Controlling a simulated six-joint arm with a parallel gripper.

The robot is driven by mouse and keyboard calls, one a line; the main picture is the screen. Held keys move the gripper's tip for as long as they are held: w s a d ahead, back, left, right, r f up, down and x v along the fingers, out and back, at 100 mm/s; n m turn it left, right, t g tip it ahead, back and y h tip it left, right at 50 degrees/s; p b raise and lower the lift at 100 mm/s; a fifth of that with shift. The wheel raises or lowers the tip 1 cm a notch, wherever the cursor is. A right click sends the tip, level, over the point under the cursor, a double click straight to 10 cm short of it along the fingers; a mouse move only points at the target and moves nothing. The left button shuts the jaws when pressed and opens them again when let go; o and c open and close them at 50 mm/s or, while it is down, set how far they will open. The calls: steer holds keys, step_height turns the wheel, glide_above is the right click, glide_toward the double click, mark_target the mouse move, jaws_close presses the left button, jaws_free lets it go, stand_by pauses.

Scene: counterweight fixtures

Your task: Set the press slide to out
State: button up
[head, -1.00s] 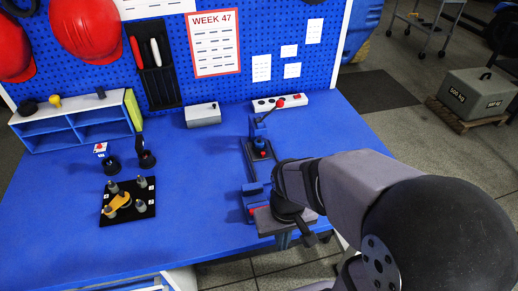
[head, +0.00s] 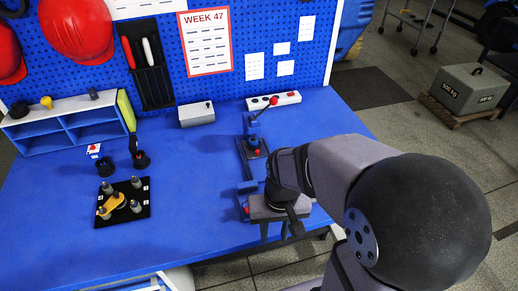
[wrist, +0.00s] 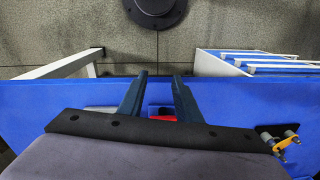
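The press fixture stands on the blue table right of centre. I cannot tell which part is the slide. My gripper (head: 278,236) is beside the near end, fingers down. In the wrist view my gripper (wrist: 159,76) is open and empty at the tips. A red part (wrist: 162,118) shows partly hidden behind it, between the fingers.
A black board with pegs and a yellow piece (head: 117,202) lies left on the table (head: 190,180). Two dark holders are behind it. A grey box (head: 197,114), a switch strip (head: 290,98) and a blue shelf (head: 70,125) stand at the back. The table's middle is clear.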

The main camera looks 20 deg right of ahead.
steer(key=w+m+y+b, duration=0.1)
steer(key=w+m+y, duration=0.1)
steer(key=w+m, duration=0.7)
steer(key=m+t+y+b, duration=0.35)
steer(key=m+t, duration=0.25)
steer(key=m, duration=1)
glide_toward(258, 151)
steer(key=shift+y, duration=0.25)
steer(key=shift+p+x, duration=1.1)
steer(key=shift+x, duration=2.55)
steer(key=shift+d+f, duration=0.15)
steer(key=shift+d, duration=0.05)
jaws_close()
